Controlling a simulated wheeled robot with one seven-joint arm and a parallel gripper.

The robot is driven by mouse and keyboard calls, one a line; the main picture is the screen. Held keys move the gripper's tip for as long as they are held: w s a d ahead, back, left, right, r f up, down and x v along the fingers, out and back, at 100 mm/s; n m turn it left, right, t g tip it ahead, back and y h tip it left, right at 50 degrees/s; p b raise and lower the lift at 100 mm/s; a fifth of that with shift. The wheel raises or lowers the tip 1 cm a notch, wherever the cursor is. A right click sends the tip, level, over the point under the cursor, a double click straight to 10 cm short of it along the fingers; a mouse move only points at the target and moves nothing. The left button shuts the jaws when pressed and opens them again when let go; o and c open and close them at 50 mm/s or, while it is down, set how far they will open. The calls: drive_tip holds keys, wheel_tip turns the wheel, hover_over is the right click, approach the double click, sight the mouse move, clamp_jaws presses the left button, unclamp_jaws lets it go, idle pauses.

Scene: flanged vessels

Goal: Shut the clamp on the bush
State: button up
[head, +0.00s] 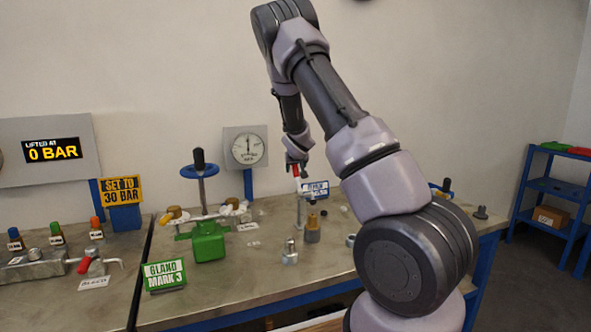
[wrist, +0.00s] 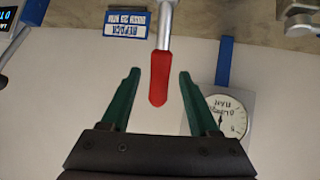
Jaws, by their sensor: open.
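The clamp's red handle (head: 295,171) stands up from a grey metal post (head: 302,207) on the bench. In the wrist view the red grip (wrist: 159,78) on its silver lever (wrist: 165,22) lies between my green fingers, with a gap on both sides. My gripper (wrist: 159,78) is open and holds nothing. In the head view my gripper (head: 296,162) is small, pointing down at the top of the handle. A blue and white sign (wrist: 125,22) beside the lever appears upside down and seems to name the bush. I cannot make out the bush itself or the clamp's jaw.
A brass-coloured fitting (head: 312,230) and a silver fitting (head: 290,252) stand in front of the post. A green vessel (head: 209,243) with a handwheel stands to the left. A dial gauge (head: 247,148) is behind, and also shows in the wrist view (wrist: 228,117).

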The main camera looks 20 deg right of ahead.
drive_tip(key=v, duration=1)
drive_tip(key=shift+s, duration=0.2)
drive_tip(key=shift+r, duration=0.15)
